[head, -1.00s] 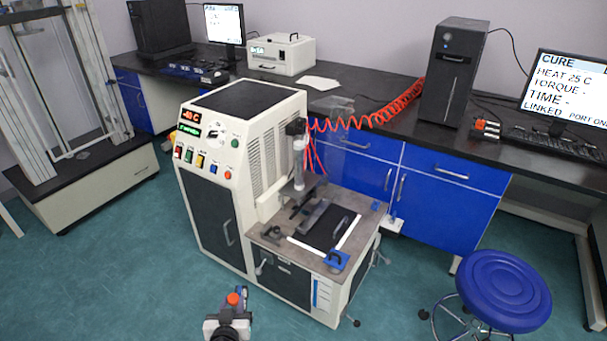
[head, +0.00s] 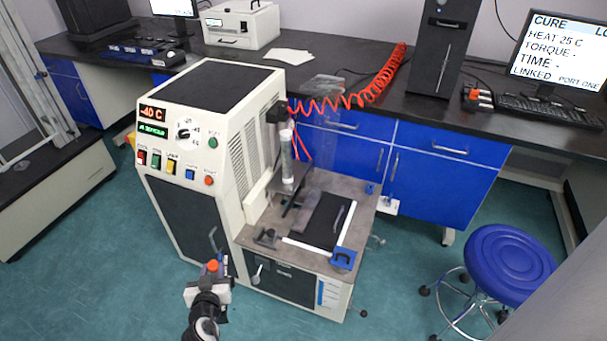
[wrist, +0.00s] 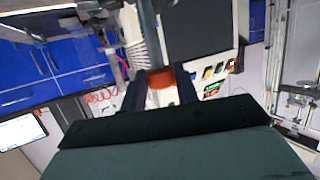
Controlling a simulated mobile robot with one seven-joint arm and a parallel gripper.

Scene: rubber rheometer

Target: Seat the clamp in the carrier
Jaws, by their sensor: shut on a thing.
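My gripper (head: 211,271) is low in front of the white tester, left of its worktable. In the wrist view its two dark fingers (wrist: 160,92) are shut on an orange-and-pale piece (wrist: 160,78). The orange part also shows in the head view (head: 212,265). Whether this piece is the clamp is not clear; much of it is hidden by the fingers and the dark gripper body. The worktable (head: 258,218) carries a black plate (head: 325,222) with white edging, under a vertical clear column (head: 287,150). I cannot tell which part there is the carrier.
The tester's control panel (head: 180,140) reads -40 C. A dark fixture (head: 267,238) and a blue block (head: 343,259) sit at the worktable's front corners. A red coiled hose (head: 350,100) runs behind. A blue stool (head: 510,265) stands right; the floor between is clear.

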